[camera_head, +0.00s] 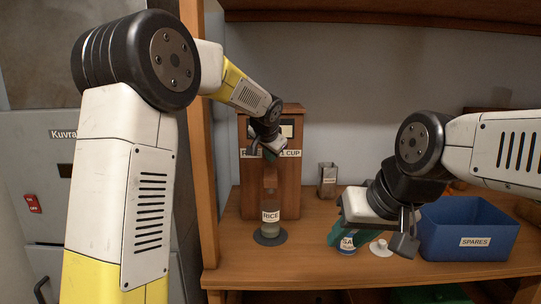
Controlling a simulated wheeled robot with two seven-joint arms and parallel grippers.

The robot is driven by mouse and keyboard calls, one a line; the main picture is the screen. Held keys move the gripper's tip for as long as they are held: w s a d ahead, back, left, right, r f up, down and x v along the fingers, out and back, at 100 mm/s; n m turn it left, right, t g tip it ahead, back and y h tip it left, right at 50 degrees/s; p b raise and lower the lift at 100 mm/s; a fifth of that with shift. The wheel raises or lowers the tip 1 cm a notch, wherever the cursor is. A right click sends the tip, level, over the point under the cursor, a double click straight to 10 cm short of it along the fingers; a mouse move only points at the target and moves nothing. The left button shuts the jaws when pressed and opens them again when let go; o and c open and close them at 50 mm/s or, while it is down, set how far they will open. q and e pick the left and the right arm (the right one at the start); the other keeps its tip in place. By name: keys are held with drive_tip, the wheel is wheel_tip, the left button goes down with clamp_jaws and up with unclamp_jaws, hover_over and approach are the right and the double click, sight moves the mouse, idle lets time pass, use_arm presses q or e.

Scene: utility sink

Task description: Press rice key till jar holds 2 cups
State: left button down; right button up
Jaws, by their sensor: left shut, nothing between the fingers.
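My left gripper (266,152) is shut at the dispenser's front, over part of the label. It hides the key, so I cannot tell whether it touches it. A clear jar (269,229) labelled RICE stands upright below on a dark round mat (270,238). Its fill level is too small to read. My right gripper (404,236) hangs over the counter right of the jar; its fingers are unclear.
A blue bin (466,238) labelled SPARES stands at the right. A metal tin (327,180) stands at the back. A wooden post (202,150) borders the counter's left.

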use_arm(q)
drive_tip(key=shift+w, duration=0.15)
drive_tip(key=shift+w, duration=0.3)
drive_tip(key=shift+w, duration=0.35)
idle(0.8)
drive_tip(key=shift+s, duration=0.8)
drive_tip(key=shift+s, duration=0.1)
drive_tip(key=shift+s, duration=2.4)
